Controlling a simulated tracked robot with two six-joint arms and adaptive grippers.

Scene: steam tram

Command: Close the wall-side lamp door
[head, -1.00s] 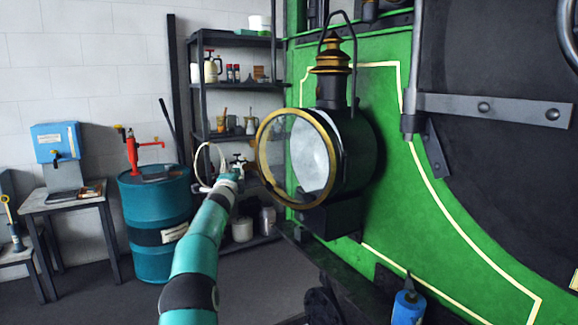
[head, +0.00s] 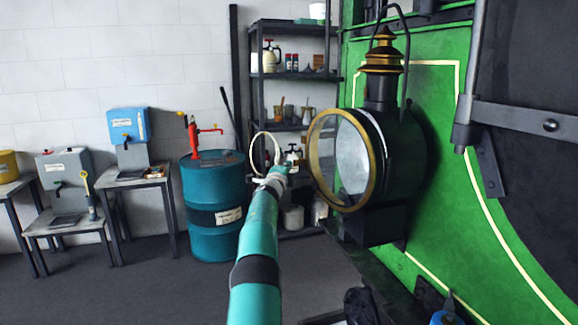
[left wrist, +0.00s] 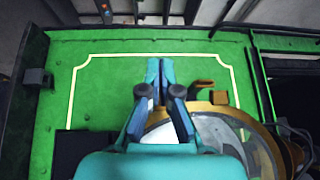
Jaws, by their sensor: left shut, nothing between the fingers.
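The lamp (head: 408,150) has a black body and brass chimney and is mounted on the green front. Its round glass door with a brass rim (head: 313,172) stands ajar, its left edge away from the body. The rim also shows at the lower right in the left wrist view (left wrist: 262,135), with a brass catch (left wrist: 212,88). My left gripper (head: 291,158) is just left of the rim in the head view. In the left wrist view its fingers (left wrist: 159,68) are together and empty, left of the catch. I cannot tell whether it touches the door. My right gripper is not in view.
A black shelf rack (head: 293,75) with cans and jars stands behind my left gripper. A teal drum (head: 212,215) with a red pump stands left of my arm. Small tables (head: 140,178) line the white wall. A dark hinge bar (head: 515,118) crosses the right side.

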